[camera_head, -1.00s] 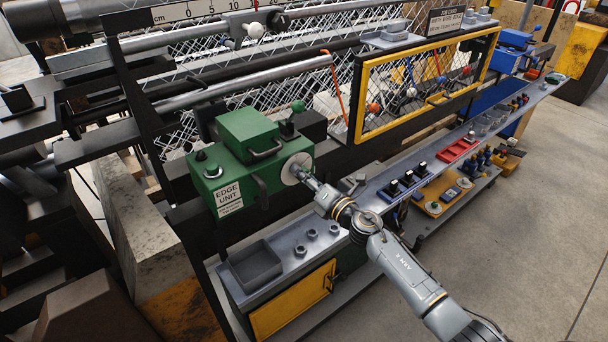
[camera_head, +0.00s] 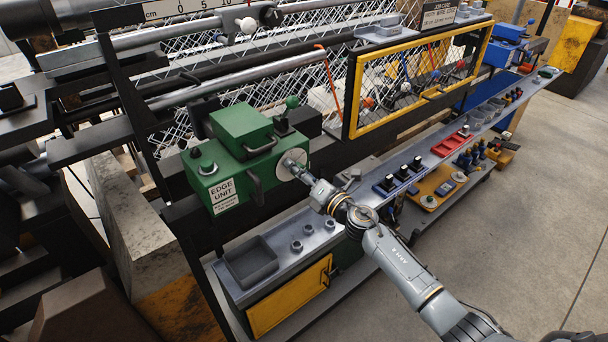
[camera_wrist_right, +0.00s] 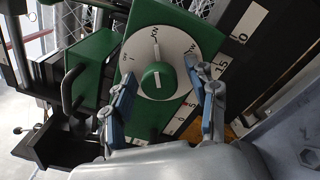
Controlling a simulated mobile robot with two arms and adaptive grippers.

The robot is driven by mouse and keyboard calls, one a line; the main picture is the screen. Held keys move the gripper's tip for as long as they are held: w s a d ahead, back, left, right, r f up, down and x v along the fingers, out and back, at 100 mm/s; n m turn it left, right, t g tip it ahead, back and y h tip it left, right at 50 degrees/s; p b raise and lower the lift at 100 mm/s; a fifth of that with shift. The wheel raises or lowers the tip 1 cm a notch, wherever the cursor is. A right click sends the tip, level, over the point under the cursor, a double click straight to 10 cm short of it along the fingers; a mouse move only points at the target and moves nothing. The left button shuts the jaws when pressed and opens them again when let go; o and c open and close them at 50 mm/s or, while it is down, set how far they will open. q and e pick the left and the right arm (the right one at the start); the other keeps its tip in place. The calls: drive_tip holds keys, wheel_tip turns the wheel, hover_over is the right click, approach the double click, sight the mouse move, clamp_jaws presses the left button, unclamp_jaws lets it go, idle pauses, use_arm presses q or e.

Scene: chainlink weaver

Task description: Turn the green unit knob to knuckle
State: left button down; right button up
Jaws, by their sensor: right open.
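The green edge unit (camera_head: 226,172) stands at the left of the bench in the head view, with a round white dial on its right face. In the right wrist view the green knob (camera_wrist_right: 157,80) sits at the centre of the white dial (camera_wrist_right: 188,47). Its white pointer line points roughly up, towards the top label; the small lettering is hard to read. My right gripper (camera_wrist_right: 160,76) is open, one finger left and one right of the knob, with visible gaps. In the head view the right gripper (camera_head: 295,168) is at the dial and hides the knob. My left gripper is out of view.
A black handle (camera_head: 256,190) and a green-topped lever (camera_head: 291,103) are on the unit near the dial. A yellow-framed mesh guard (camera_head: 352,95) stands to the right. Below, the grey bench (camera_head: 335,226) carries a tray, nuts and black switches (camera_head: 402,174). Floor at right is clear.

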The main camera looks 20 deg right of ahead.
drive_tip(key=v, duration=1.2)
drive_tip(key=s+d+f+m+g+h+b, duration=0.15)
drive_tip(key=s+f+m, duration=0.3)
drive_tip(key=f, duration=0.75)
drive_tip(key=s+d+f+m+g+h+b, duration=0.1)
drive_tip(key=s+d+f+m+g+h, duration=0.15)
drive_tip(key=f+m, duration=0.65)
drive_tip(key=s+d+f+m+g+h+b, duration=0.15)
drive_tip(key=s+f, duration=0.35)
drive_tip(key=f, duration=1)
drive_tip(key=s+a+f+m+g+h+b, duration=0.15)
drive_tip(key=s+f+m+g, duration=0.5)
drive_tip(key=s+f, duration=1.2)
drive_tip(key=s+a+f+m+g, duration=0.2)
drive_tip(key=s+f+m, duration=0.1)
drive_tip(key=s, duration=0.6)
drive_tip(key=s+a+f+m+g, duration=0.2)
drive_tip(key=s+f+m, duration=0.1)
drive_tip(key=s, duration=0.7)
drive_tip(key=shift+a+f+b, duration=0.25)
drive_tip(key=shift+a+b, duration=0.05)
drive_tip(key=shift+b, duration=0.15)
